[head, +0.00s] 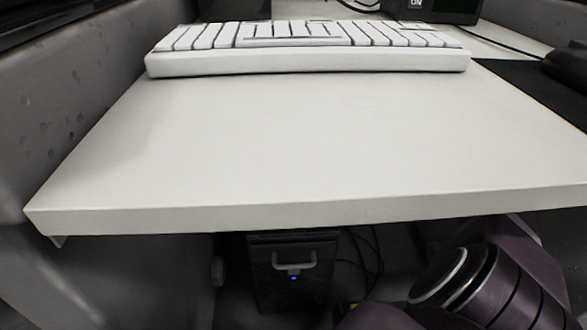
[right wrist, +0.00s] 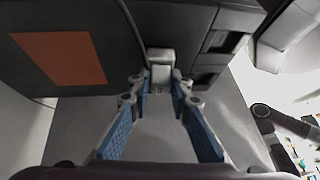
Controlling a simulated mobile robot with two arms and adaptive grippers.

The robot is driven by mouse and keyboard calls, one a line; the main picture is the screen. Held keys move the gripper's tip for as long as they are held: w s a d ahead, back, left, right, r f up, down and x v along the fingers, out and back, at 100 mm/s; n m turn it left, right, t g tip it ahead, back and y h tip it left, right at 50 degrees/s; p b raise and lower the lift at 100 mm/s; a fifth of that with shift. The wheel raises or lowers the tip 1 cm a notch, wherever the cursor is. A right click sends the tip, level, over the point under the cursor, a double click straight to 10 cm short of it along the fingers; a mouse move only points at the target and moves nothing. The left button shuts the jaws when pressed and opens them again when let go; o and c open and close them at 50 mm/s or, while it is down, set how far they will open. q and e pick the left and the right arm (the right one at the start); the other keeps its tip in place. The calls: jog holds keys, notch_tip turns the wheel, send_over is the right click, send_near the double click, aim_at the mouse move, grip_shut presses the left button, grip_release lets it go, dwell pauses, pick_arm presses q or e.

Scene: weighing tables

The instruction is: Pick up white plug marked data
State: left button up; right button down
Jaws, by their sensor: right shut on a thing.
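In the right wrist view, a small white plug (right wrist: 161,58) sits at the edge of a dark unit, and I cannot read any marking on it. My right gripper (right wrist: 161,85), with blue finger pads, is shut on the plug, its fingertips on either side of it. The plug's far end is hidden, so I cannot tell whether it is in a socket. In the head view only part of my purple right arm shows, at the lower right under the table. My left gripper is in neither view.
The dark unit (right wrist: 120,25) has an orange-red panel (right wrist: 60,58) and recessed openings (right wrist: 222,42) to the right of the plug. In the head view, a white table (head: 300,140) holds a keyboard (head: 305,62). A dark box (head: 292,275) and cables (head: 372,262) are under it.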

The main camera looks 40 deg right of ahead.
jog(key=s+d+b, duration=0.1)
jog(key=s+d, duration=0.2)
jog(key=d, duration=0.4)
jog(key=s+d+b, duration=0.1)
jog(key=s+d, duration=0.2)
jog(key=d, duration=0.4)
jog(key=shift+d, duration=0.3)
